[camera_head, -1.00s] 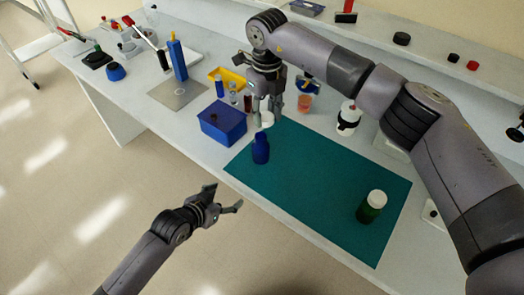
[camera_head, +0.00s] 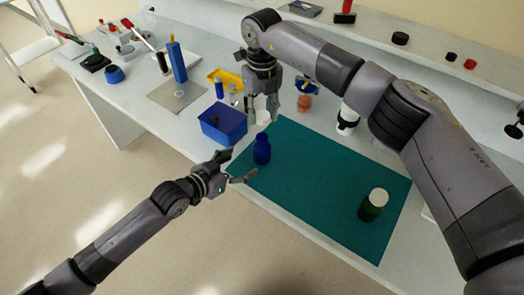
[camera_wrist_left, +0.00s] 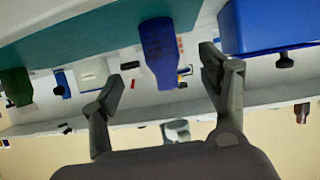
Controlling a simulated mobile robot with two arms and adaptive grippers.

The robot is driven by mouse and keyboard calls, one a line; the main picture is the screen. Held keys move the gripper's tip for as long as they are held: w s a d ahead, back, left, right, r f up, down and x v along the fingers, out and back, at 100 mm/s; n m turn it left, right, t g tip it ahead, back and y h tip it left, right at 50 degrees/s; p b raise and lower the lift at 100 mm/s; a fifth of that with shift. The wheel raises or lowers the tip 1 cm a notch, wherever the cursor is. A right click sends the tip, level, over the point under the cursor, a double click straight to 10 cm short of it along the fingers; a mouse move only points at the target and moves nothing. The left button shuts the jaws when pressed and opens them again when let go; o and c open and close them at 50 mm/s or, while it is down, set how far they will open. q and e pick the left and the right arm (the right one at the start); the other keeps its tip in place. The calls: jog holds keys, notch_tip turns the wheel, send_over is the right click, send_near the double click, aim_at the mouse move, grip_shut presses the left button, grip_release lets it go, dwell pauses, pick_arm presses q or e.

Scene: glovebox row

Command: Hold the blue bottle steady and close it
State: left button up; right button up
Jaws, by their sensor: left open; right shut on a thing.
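The blue bottle (camera_head: 262,150) stands upright on the teal mat (camera_head: 310,180), near its left corner, with no cap visible on its neck. In the left wrist view the bottle (camera_wrist_left: 158,50) appears upside down, ahead of the gap between my fingers. My left gripper (camera_head: 236,166) is open, low and just left of the bottle, not around it. My right gripper (camera_head: 262,108) is above and behind the bottle, shut on a small white thing (camera_head: 260,102) that looks like a cap. The fingers partly hide it.
A blue box (camera_head: 222,125) stands close left of the bottle. A white jar with a black band (camera_head: 347,118) is behind the mat. The mat's middle is clear.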

aim_at(256, 155)
pick_arm(q)
jog(key=x, duration=1.1)
jog(key=shift+c, duration=0.3)
jog(key=shift+s+a, duration=0.1)
grip_shut()
dwell(0.3)
